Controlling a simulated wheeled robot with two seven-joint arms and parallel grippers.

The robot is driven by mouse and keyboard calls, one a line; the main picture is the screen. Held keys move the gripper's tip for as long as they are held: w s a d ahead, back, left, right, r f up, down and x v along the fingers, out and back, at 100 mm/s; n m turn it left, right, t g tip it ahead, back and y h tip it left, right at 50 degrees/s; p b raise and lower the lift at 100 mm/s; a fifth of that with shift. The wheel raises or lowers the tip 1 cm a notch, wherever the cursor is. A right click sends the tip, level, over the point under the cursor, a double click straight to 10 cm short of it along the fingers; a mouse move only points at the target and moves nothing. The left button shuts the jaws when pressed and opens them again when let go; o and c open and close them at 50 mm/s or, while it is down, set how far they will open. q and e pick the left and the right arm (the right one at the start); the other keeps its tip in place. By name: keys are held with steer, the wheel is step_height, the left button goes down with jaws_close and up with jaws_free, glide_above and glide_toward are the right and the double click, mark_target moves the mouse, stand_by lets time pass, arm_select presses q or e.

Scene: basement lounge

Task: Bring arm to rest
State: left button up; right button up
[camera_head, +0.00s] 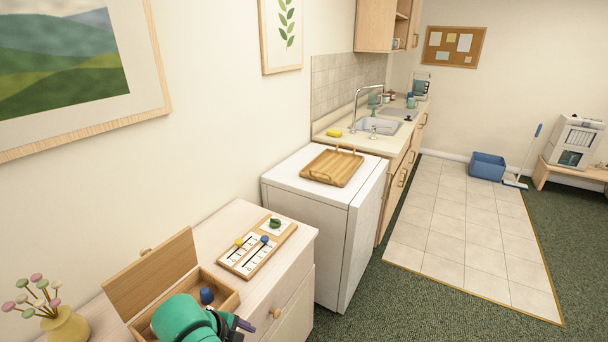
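A teal arm link of mine comes in at the bottom left of the head view, over the open wooden box on the dresser. I take it for my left arm. A small dark part that looks like my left gripper (243,324) shows at its right end, by the dresser's front edge. Its fingers are too small and cut off to tell open from shut, and I see nothing held. My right gripper is out of view.
The wooden box (228,299) has its lid raised and a blue piece (207,295) inside. A wooden board with sliders (262,254) lies behind it. A yellow vase (66,326) stands left. A wooden tray (333,167) rests on the white appliance (305,204). Floor at right is open.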

arm_select(q)
steer(key=s+a+f+n+y, duration=0.1)
steer(key=s+a+f+n, duration=0.3)
steer(key=n, duration=0.6)
steer(key=s+a+f+n+y, duration=0.2)
steer(key=s+a+n, duration=0.4)
steer(key=n, duration=0.3)
steer(key=s+f+g+b, duration=0.1)
steer(key=s+f+b, duration=0.15)
steer(key=f, duration=2.25)
steer(key=s+a+f+g, duration=0.1)
steer(key=s+a+f, duration=0.2)
steer(key=s+f, duration=1)
steer(key=s, duration=0.3)
steer(key=shift+s+f+m+g, duration=0.15)
steer(key=shift+m+g, duration=0.15)
steer(key=shift+a, duration=0.1)
